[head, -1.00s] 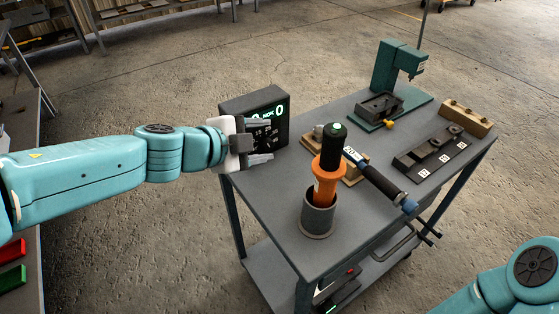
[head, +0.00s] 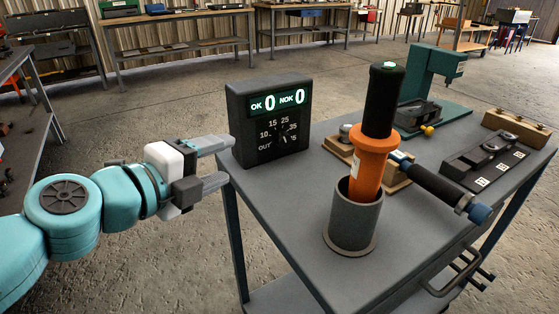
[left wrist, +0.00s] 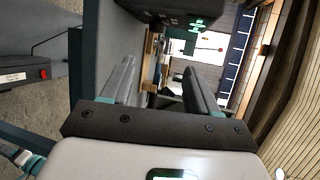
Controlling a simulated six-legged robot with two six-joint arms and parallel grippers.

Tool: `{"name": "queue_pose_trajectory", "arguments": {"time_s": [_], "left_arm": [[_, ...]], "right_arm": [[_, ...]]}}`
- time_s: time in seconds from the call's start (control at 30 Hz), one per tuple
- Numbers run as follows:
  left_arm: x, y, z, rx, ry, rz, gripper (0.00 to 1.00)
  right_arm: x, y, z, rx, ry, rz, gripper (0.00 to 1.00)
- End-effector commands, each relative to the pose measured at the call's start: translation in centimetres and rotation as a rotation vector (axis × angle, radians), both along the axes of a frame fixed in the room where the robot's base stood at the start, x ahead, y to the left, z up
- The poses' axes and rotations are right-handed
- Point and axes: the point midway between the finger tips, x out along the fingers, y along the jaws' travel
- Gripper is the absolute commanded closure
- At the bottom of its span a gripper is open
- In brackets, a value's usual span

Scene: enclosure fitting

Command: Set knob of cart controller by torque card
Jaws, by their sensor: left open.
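The cart controller (head: 268,118) is a dark box at the left corner of the grey cart. Its lit display reads OK 0 and NOK 0. Below is a dial with marks such as OUT, 10, 15 and 25; its small dark knob (head: 284,134) is hard to read for setting. My left gripper (head: 226,162) is open and empty, just left of the controller and apart from it. Its two fingers also show in the left wrist view (left wrist: 158,85), with part of the controller at the top. No torque card can be made out. My right gripper is out of view.
An orange and black tool (head: 372,160) stands upright in a grey cup (head: 355,222) on the cart (head: 290,205). A dark-handled tool (head: 440,185) lies by a wooden block. A teal press (head: 435,80) and a marked dark tray (head: 490,160) stand farther right.

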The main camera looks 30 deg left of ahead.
Motion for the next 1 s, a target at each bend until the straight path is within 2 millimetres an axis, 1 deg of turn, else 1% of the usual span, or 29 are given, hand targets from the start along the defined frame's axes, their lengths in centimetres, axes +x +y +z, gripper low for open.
{"name": "queue_pose_trajectory", "arguments": {"time_s": [0.03, 0.17, 0.23, 0.37, 0.5, 0.7, 0.83, 1.0], "left_arm": [[0.0, 0.1, -0.8, 0.000, 0.000, 0.004, 0.40], [0.8, 0.2, -1.2, -0.001, 0.003, 0.005, 0.40], [1.9, 0.0, -1.4, -0.001, 0.004, 0.002, 0.40], [4.8, -0.4, -2.3, -0.001, 0.005, 0.000, 0.40], [8.1, -0.8, -3.0, 0.000, 0.005, 0.000, 0.40], [12.6, -1.4, -3.9, -0.002, 0.004, 0.000, 0.40], [14.6, -1.6, -4.2, 0.000, 0.004, 0.002, 0.40], [15.9, -1.8, -4.3, -0.002, 0.003, 0.003, 0.40]], "right_arm": [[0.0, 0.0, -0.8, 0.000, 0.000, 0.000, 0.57], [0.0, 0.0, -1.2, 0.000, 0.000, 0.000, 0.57], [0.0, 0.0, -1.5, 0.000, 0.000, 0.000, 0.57], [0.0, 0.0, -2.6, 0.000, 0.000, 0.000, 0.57], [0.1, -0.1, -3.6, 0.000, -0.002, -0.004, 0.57], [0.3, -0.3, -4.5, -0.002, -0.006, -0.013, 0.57], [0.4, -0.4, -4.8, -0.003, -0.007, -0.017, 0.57], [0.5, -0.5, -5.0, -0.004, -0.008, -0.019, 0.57]]}}
